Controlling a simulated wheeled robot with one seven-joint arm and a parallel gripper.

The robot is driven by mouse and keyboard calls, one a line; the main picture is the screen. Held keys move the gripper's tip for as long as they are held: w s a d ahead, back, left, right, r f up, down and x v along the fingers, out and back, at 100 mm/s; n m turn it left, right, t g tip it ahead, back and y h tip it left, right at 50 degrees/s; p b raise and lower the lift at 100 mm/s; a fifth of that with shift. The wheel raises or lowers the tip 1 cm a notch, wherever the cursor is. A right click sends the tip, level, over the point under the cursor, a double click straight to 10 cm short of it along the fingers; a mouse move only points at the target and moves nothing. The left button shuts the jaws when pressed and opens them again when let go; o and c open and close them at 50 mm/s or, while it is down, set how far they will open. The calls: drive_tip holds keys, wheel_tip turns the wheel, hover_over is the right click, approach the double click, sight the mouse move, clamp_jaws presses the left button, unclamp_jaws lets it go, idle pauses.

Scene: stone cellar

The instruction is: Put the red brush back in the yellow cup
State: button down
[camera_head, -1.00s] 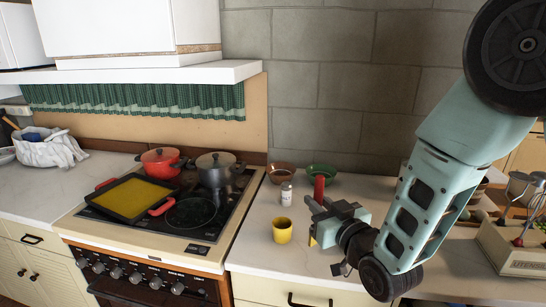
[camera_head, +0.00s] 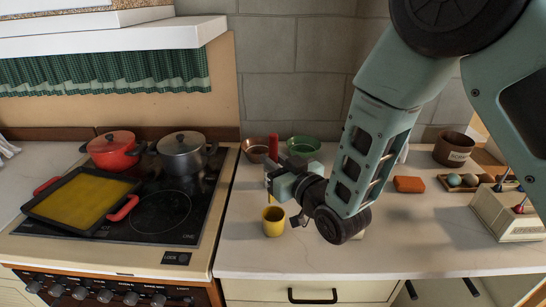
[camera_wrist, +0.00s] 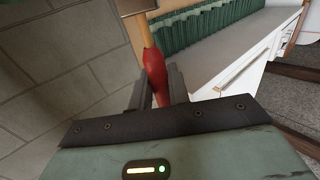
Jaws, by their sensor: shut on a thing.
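The yellow cup (camera_head: 273,224) stands upright on the pale counter right of the stove. My gripper (camera_head: 271,180) is just above it and is shut on the red brush (camera_head: 273,144). The brush is roughly upright in the head view, its red part above the jaws and a thin yellowish part pointing down toward the cup's rim. I cannot tell whether its lower tip is inside the cup. The cup is not in the wrist view.
A brown bowl (camera_head: 255,151) and a green bowl (camera_head: 304,146) stand behind my gripper. The stove holds a red pot (camera_head: 114,152), a grey pot (camera_head: 184,153) and a yellow-filled pan (camera_head: 82,202). An orange block (camera_head: 408,184) lies to the right. The counter's front is clear.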

drive_tip(key=shift+f+b, duration=0.65)
drive_tip(key=shift+f, duration=0.85)
wheel_tip(320, 180, down, 5)
drive_tip(key=b, duration=0.5)
drive_tip(key=shift+f+b, duration=0.25)
drive_tip(key=shift+b, duration=0.15)
drive_tip(key=c, duration=1.3)
unclamp_jaws()
drive_tip(key=shift+o, duration=0.2)
drive_tip(key=shift+s+d, duration=0.1)
drive_tip(key=b+v, duration=0.3)
drive_tip(key=v, duration=0.6)
idle(0.4)
